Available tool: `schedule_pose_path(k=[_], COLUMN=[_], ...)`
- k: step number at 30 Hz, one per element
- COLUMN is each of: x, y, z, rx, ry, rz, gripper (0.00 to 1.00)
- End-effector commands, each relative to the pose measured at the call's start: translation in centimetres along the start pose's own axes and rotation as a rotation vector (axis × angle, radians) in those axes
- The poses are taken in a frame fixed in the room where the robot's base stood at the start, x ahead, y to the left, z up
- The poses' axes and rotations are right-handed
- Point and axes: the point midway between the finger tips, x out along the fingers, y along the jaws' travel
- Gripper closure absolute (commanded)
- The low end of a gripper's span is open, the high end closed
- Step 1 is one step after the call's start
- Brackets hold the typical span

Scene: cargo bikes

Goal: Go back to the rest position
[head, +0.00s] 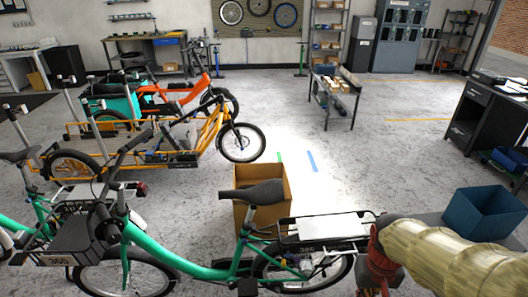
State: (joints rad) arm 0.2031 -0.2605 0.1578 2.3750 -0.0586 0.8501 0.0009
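My arm, a beige ribbed link, reaches in from the lower right corner in the head view. At its left end is a dark and red part, which looks like my gripper (376,268), close beside the rear rack (318,229) of the green bike (190,265). Its fingers cannot be made out, so I cannot tell whether it is open or shut, or whether it holds anything. The green bike stands across the foreground with a dark saddle (259,193) and a front box marked 360.
A cardboard box (272,212) stands behind the green bike's saddle. A blue bin (484,212) is at right, behind my arm. Orange cargo bikes (185,133) stand at left. A dark workbench (482,115) is at far right. The middle floor is clear.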

Motion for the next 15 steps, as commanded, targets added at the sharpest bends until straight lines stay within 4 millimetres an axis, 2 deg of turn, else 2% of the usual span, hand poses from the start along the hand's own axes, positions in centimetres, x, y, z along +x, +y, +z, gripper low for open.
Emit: schedule_pose_path(k=[1, 6, 12, 15], x=[-1.8, -6.8, -12.0, -14.0], y=[-0.8, -3.1, -4.8, -5.3], z=[0.7, 2.6, 3.7, 4.0], rx=[-0.009, -0.042, -0.098, -0.121], ry=[0.040, 0.182, 0.373, 0.441], rz=[-0.010, -0.043, -0.067, -0.076], gripper=[1.00, 1.00, 1.00, 1.00])
